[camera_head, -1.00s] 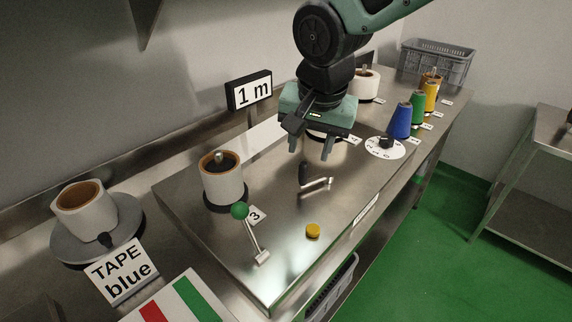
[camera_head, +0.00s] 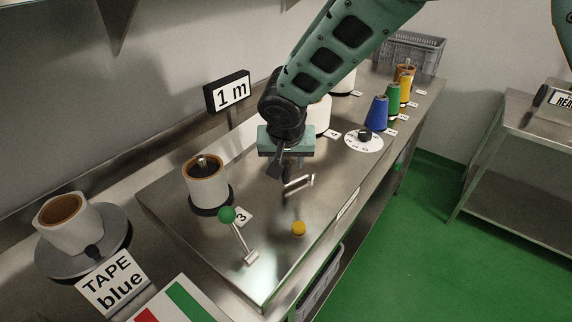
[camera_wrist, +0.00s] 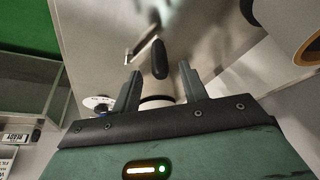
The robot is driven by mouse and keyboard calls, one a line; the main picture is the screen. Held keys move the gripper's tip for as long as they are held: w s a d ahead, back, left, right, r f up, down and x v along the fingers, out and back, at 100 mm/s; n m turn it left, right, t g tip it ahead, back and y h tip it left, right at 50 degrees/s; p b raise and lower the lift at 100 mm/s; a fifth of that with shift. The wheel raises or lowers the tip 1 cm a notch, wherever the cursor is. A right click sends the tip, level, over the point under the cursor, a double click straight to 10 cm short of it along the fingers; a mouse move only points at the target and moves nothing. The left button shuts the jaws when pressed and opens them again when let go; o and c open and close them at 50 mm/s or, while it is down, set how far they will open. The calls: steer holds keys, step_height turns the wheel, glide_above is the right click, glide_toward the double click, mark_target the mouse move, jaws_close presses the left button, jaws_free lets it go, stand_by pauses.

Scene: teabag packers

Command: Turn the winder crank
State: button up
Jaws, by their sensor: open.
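The winder crank (camera_head: 302,180) is a bright metal arm low over the steel bench, with an upright black handle that my gripper largely covers in the head view. In the wrist view, the black handle (camera_wrist: 159,60) stands just ahead of the fingertips, between their lines, and the metal crank arm (camera_wrist: 140,46) lies to its left. My gripper (camera_head: 291,164) is open and points down just above and beside the crank. Its two separated fingers (camera_wrist: 159,78) show in the wrist view, with nothing held. I cannot tell whether a finger touches the handle.
A green-knobbed lever (camera_head: 227,215) and a yellow button (camera_head: 298,228) stand near. A white roll (camera_head: 207,185) stands left on the steel bench (camera_head: 262,255). A white dial (camera_head: 364,142) and blue cone (camera_head: 376,114) lie right. A "1 m" sign (camera_head: 228,91) stands behind.

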mark_target(286, 165)
steer(key=shift+p+x, duration=0.35)
steer(key=shift+x, duration=1.9)
jaws_close()
